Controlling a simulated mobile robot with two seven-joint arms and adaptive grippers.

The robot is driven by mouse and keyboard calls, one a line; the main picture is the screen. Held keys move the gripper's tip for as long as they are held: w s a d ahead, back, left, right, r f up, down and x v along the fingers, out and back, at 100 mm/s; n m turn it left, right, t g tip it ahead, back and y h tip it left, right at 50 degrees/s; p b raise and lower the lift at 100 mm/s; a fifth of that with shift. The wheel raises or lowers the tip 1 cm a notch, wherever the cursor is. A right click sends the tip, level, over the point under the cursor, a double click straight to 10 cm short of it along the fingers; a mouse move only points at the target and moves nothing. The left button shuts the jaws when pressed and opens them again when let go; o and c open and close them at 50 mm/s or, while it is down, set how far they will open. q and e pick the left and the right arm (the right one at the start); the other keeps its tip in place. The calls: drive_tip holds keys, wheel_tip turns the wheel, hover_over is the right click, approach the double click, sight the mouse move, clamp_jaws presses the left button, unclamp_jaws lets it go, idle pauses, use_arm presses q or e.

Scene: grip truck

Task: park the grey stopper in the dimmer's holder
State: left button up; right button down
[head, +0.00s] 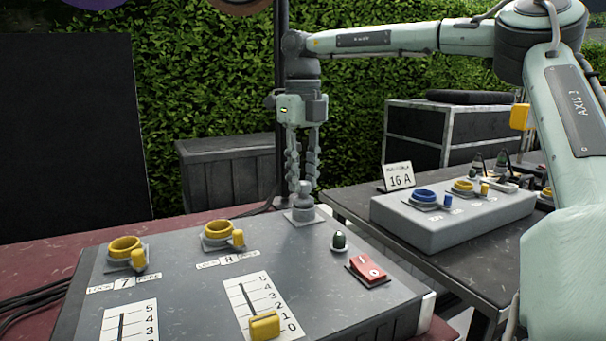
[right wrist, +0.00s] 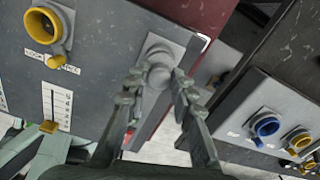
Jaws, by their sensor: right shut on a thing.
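My right gripper (head: 303,180) points straight down at the far right corner of the dimmer (head: 190,285). Its fingers are shut on the grey stopper (head: 303,202), which is upright. The stopper is right at the holder (head: 291,218), a square grey plate on the dimmer's top; I cannot tell how deep it sits. In the right wrist view the stopper's round grey top (right wrist: 158,74) shows between the fingertips (right wrist: 157,90), with the holder plate (right wrist: 157,40) around and behind it. My left gripper is not in view.
The dimmer carries yellow sockets (head: 124,247) with caps, yellow sliders (head: 265,325), a dark green lamp (head: 339,241) and a red switch (head: 368,270). A grey box (head: 420,232) with blue and yellow sockets and a "16 A" card (head: 398,177) stand on the right table.

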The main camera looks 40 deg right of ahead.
sight(303, 181)
drive_tip(key=shift+f, duration=0.15)
drive_tip(key=c, duration=0.9)
unclamp_jaws()
drive_tip(key=shift+r+p, duration=0.7)
drive_tip(key=shift+r, duration=1.8)
